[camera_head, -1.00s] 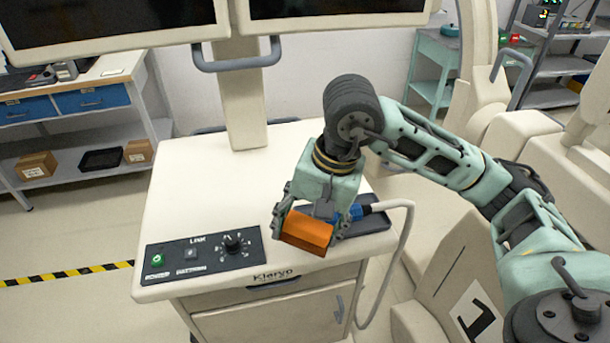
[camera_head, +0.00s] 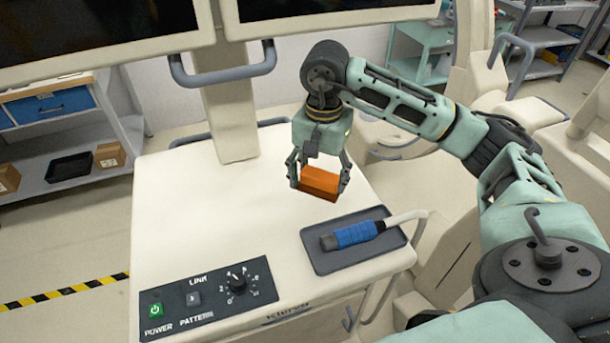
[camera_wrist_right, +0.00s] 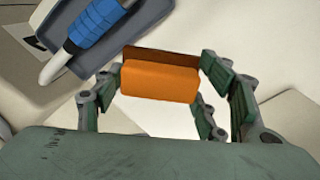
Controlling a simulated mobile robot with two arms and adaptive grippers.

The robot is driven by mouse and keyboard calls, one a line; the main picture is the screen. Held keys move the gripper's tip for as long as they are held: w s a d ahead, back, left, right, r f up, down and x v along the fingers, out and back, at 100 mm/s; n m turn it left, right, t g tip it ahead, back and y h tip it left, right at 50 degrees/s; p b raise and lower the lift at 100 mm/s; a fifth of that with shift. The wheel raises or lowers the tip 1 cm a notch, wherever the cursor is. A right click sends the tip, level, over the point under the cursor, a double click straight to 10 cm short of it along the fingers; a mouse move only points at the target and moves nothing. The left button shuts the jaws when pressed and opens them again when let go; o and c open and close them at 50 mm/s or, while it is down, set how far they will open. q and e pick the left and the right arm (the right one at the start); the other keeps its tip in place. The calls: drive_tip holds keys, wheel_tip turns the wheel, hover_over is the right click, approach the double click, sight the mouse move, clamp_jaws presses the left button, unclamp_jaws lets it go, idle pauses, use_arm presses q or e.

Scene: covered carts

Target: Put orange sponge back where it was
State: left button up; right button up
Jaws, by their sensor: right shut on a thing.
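The orange sponge (camera_head: 320,183) is a small block held by my right gripper (camera_head: 319,182) over the back right part of the white cart top. In the right wrist view the sponge (camera_wrist_right: 160,81) sits between the two fingers of the right gripper (camera_wrist_right: 165,85), with a darker brown face at its far side. I cannot tell whether the sponge touches the cart top. My left gripper is not in view.
A grey tray (camera_head: 318,262) with a blue-handled probe (camera_head: 352,235) and its white cable lies at the cart's right front. A control panel (camera_head: 209,297) with a knob is at the front left. Monitors (camera_head: 103,30) hang above on a column (camera_head: 227,100). The left cart top (camera_head: 180,215) is clear.

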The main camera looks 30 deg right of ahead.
sight(308, 169)
drive_tip(key=w+f, duration=0.1)
drive_tip(key=w+f+p, duration=0.1)
drive_tip(key=w, duration=0.1)
drive_tip(key=w+f, duration=0.1)
drive_tip(key=w, duration=0.1)
drive_tip(key=shift+w+d+p, duration=0.25)
drive_tip(key=shift+d+p, duration=0.05)
drive_tip(key=shift+w+d+f+p, duration=0.15)
drive_tip(key=shift+w+f+p, duration=0.25)
drive_tip(key=shift+w+f, duration=0.3)
wheel_tip(308, 169, down, 3)
drive_tip(key=shift+s+f+p, duration=0.15)
drive_tip(key=shift+p, duration=0.65)
drive_tip(key=shift+f, duration=0.15)
drive_tip(key=o, duration=0.7)
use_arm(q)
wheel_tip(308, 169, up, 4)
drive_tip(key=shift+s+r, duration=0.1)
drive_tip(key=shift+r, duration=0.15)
use_arm(e)
drive_tip(key=o, duration=0.3)
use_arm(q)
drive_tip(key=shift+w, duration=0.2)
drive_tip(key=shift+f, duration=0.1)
